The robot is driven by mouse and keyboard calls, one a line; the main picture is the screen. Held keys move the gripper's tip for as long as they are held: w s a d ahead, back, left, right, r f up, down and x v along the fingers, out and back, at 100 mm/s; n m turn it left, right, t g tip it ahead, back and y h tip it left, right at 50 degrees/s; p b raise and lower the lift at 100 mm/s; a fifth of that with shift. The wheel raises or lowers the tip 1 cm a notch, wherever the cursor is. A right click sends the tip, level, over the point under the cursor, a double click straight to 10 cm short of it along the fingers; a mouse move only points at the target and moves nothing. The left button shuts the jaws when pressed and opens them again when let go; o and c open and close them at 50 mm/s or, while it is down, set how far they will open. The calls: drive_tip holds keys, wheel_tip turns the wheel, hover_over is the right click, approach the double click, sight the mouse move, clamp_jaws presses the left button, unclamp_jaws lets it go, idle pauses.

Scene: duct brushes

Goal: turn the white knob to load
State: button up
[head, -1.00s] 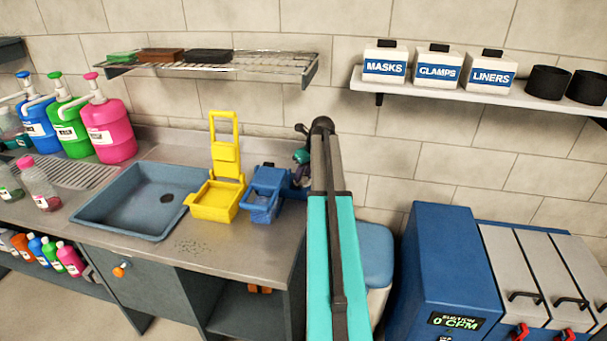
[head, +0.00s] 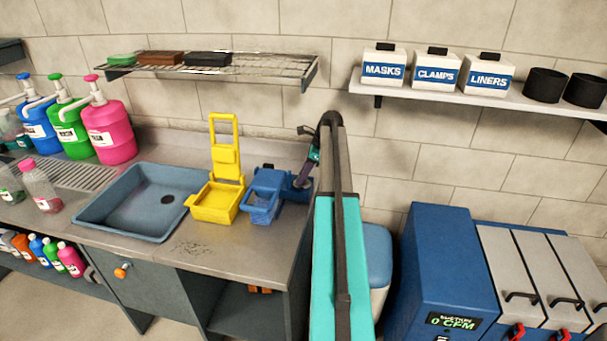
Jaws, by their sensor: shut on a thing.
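No white knob can be made out for certain. A small white mark shows at the bottom picture edge, under the display (head: 453,320) of the blue cabinet (head: 440,250); it is too cut off to name. The display reads 0 CFM. My gripper (head: 301,184) is small and partly hidden at the end of my arm, pointing down beside the blue wringer-like holder (head: 262,197) on the counter. It is shut on a slim, dark purplish thing, whose identity is unclear. The lower end of that thing is at a blue cup-like part right of the holder.
A yellow holder (head: 217,200) and a sink (head: 140,205) are on the counter to the left. A wire rack (head: 270,66) hangs above. A shelf (head: 440,95) with labelled boxes is at upper right. Grey-lidded bins (head: 520,265) with red parts stand right of the cabinet.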

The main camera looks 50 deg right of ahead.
drive_tip(key=n, duration=0.1)
drive_tip(key=n+g, duration=0.1)
drive_tip(key=n, duration=0.1)
drive_tip(key=n+y, duration=0.1)
drive_tip(key=shift+w+d+n+g, duration=0.25)
drive_tip(key=shift+d+n+g, duration=0.05)
drive_tip(key=shift+r+n+g, duration=0.1)
drive_tip(key=shift+n+g, duration=0.4)
drive_tip(key=shift+n, duration=1.2)
drive_tip(key=o, duration=0.8)
drive_tip(key=shift+c, duration=0.2)
drive_tip(key=shift+a, duration=0.1)
drive_tip(key=shift+v, duration=0.95)
drive_tip(key=v, duration=0.3)
drive_tip(key=shift+d+r+b, duration=0.2)
drive_tip(key=shift+d+b, duration=0.05)
drive_tip(key=shift+b, duration=0.1)
drive_tip(key=shift+p+v, duration=0.95)
drive_tip(key=shift+p, duration=0.6)
